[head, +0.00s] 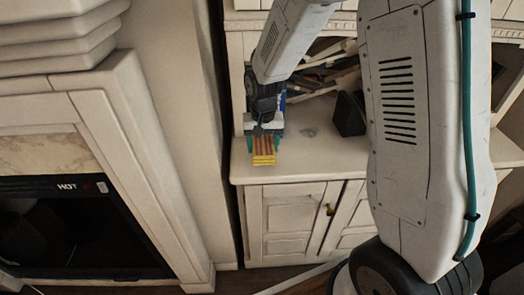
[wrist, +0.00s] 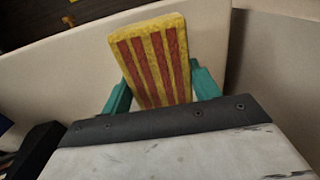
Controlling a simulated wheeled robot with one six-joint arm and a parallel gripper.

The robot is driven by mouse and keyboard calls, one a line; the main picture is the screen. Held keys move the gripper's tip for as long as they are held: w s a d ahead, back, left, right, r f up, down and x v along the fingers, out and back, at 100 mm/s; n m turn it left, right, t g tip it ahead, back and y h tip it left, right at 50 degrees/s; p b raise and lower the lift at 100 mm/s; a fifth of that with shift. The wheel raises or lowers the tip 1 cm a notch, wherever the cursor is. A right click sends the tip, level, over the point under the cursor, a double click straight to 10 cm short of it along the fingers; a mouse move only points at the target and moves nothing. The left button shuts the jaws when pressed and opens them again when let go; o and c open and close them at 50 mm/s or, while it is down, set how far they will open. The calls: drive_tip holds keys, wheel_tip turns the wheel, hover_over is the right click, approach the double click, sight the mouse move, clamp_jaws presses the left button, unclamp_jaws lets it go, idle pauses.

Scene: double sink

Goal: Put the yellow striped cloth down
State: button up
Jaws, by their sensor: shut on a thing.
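The yellow cloth with red stripes (wrist: 150,55) is between the two teal fingers of my gripper (wrist: 162,88) in the wrist view. It looks like a flat, stiff block and sticks out past the fingertips. In the head view the cloth (head: 264,152) shows below my gripper (head: 264,141), at the left part of the cabinet top (head: 310,165). My gripper is shut on it. I cannot tell whether the cloth touches the cabinet top.
A dark speaker-like object (head: 349,113) stands on the cabinet top to the right of my gripper. Books or papers (head: 325,70) lie in the shelf behind. A fireplace (head: 75,220) is at the left. The cabinet top between gripper and dark object is mostly clear.

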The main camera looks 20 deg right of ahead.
drive_tip(key=shift+w, duration=0.3)
drive_tip(key=shift+w+d+f, duration=0.1)
drive_tip(key=shift+w+f, duration=0.1)
drive_tip(key=shift+f, duration=1.6)
drive_tip(key=o, duration=1)
drive_tip(key=shift+f, duration=0.15)
